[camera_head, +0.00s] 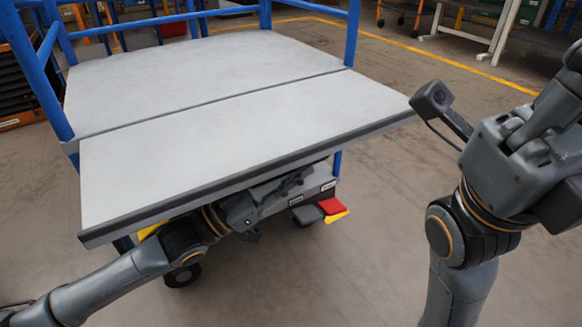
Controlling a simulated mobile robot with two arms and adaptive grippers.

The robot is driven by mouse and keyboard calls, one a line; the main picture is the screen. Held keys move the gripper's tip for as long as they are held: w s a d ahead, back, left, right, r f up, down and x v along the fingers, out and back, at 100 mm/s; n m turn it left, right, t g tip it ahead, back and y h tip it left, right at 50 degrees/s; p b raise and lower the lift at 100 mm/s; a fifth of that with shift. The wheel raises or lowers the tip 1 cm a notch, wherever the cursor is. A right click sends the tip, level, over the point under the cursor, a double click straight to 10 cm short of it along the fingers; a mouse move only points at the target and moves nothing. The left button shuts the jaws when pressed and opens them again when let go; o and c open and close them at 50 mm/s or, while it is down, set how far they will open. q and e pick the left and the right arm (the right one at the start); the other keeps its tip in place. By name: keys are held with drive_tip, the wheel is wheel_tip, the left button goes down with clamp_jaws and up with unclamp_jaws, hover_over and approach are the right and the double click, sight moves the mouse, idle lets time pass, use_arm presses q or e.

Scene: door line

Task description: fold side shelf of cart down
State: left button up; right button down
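The cart's side shelf (235,145) is a light grey panel with a dark front edge. It stands out level with the cart's grey deck (200,72), with a thin dark seam between them. My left gripper (292,184) is under the shelf's front edge, near the middle. The shelf partly hides it, and I cannot tell whether it touches the shelf or is open. My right gripper (525,140) is at the right, apart from the shelf. Its fingers do not show clearly.
Blue rails (48,88) rise around the deck. Below the shelf are a red pedal (332,206), a grey pedal (307,214) and a caster wheel (182,274). A dark rack (18,85) stands at the left. The floor in front and to the right is clear.

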use_arm(q)
drive_tip(key=shift+f, duration=0.15)
drive_tip(key=shift+s+a+f, duration=0.2)
drive_tip(key=shift+a+f, duration=0.05)
drive_tip(key=shift+a, duration=0.15)
drive_tip(key=v, duration=1.1)
